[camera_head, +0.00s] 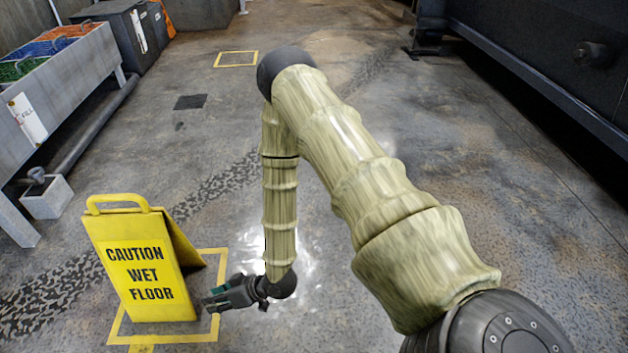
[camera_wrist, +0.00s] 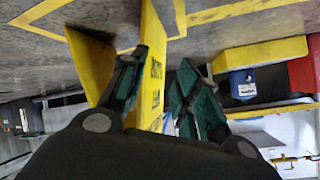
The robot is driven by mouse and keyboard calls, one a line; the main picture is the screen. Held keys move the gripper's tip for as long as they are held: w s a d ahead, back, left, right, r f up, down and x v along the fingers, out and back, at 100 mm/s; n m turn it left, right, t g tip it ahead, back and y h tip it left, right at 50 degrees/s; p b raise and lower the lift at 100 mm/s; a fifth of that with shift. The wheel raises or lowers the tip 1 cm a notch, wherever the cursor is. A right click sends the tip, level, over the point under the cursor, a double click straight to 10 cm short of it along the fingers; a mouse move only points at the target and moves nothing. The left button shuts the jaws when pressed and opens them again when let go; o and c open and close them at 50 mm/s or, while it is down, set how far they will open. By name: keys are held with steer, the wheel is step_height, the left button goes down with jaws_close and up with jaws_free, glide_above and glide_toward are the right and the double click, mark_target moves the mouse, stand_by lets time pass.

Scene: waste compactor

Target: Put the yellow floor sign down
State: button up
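The yellow floor sign (camera_head: 178,250) stands upright with its panels spread on the floor at the lower left of the head view. It reads "CAUTION WET FLOOR" and has a loop handle on top. It stands in a yellow outlined square (camera_head: 180,338). My gripper (camera_head: 212,299) is low, just right of the sign's front panel. In the wrist view, my gripper (camera_wrist: 163,65) has its dark green-padded fingers apart. The sign's yellow panel (camera_wrist: 155,45) shows beyond and partly between them, partly hidden by the left finger. Contact cannot be made out.
A grey bench (camera_head: 75,70) with coloured bins stands at the left, with a light box (camera_head: 47,198) beside its leg. Another yellow floor square (camera_head: 236,59) lies farther back. A dark machine (camera_head: 560,60) lines the right. The middle floor is clear.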

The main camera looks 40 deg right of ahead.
steer(key=s+d+f+m+g+h, duration=0.1)
steer(key=s+d+g+h, duration=0.1)
steer(key=s, duration=0.7)
steer(key=s+d+f+m+g+h, duration=0.1)
steer(key=s+d, duration=0.4)
steer(key=s, duration=0.5)
steer(key=s+d+f+m+g+h, duration=0.2)
steer(key=s+d+f+g+h, duration=0.1)
steer(key=s, duration=0.6)
steer(key=shift+s+d+g+h, duration=0.35)
steer(key=shift+d+g+h, duration=0.4)
steer(key=shift+g+h, duration=0.35)
